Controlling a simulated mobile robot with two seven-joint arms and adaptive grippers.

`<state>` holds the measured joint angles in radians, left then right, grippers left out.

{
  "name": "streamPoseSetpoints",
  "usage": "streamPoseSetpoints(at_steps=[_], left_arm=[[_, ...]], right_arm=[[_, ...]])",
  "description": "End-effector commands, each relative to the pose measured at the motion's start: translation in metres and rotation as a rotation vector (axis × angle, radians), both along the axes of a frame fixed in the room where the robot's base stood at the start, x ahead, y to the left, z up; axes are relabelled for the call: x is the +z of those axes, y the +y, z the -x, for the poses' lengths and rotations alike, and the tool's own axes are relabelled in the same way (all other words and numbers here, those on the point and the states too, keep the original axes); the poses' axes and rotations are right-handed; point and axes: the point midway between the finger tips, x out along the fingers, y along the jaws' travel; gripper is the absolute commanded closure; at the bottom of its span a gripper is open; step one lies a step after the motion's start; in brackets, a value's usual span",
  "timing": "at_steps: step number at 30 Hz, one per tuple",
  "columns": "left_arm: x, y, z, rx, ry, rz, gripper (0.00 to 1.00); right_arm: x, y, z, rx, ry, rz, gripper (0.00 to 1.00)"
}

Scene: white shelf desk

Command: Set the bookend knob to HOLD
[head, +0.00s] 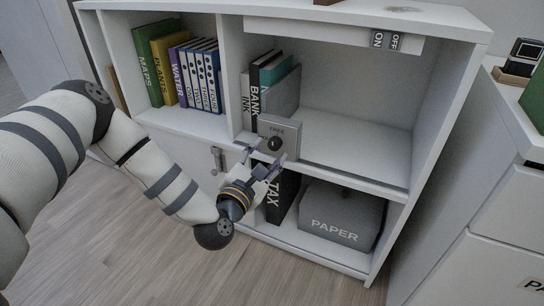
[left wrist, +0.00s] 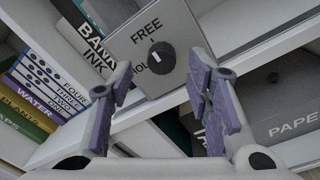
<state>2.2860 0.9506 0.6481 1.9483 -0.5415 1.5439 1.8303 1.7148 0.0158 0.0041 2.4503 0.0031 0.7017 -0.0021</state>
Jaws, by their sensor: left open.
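The bookend (head: 289,128) is a grey metal plate at the front of the upper middle shelf, right of several books. It carries a round black knob (head: 274,143), which also shows in the left wrist view (left wrist: 162,58). FREE is printed above the knob. A small white mark is on the knob's upper left part, toward FREE. My left gripper (head: 263,160) is open just in front of the bookend. In the left wrist view its fingers (left wrist: 158,82) stand apart on either side of the knob, seemingly without touching it.
Books (head: 265,85) stand left of the bookend. The shelf to its right is bare. Below are a black TAX binder (head: 280,198) and a grey PAPER box (head: 340,215). An ON/OFF switch label (head: 387,41) is on the upper strip. A shelf edge runs below the bookend.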

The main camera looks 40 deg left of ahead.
Motion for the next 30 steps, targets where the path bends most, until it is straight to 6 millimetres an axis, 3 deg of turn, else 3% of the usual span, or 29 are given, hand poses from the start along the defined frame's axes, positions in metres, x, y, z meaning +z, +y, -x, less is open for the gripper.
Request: streamPoseSetpoints(at_steps=[4, 12, 18, 30], left_arm=[[-0.0012, 0.0036, -0.0145, -0.002, 0.001, -0.001, 0.55], [-0.0003, 0.0041, -0.0165, -0.002, 0.003, 0.000, 0.55], [-0.0005, 0.0039, -0.0163, -0.002, 0.003, 0.000, 1.00], [0.0004, 0.0038, -0.0163, -0.003, 0.016, -0.056, 1.00]], right_arm=[[-0.0031, -0.0004, 0.0018, 0.001, 0.009, 0.000, 1.00], [-0.0028, -0.0004, 0.0019, 0.001, 0.009, 0.001, 1.00], [-0.0028, -0.0004, 0.0018, 0.001, 0.009, 0.001, 1.00], [0.0000, -0.0003, 0.0004, -0.001, 0.002, 0.001, 1.00]])
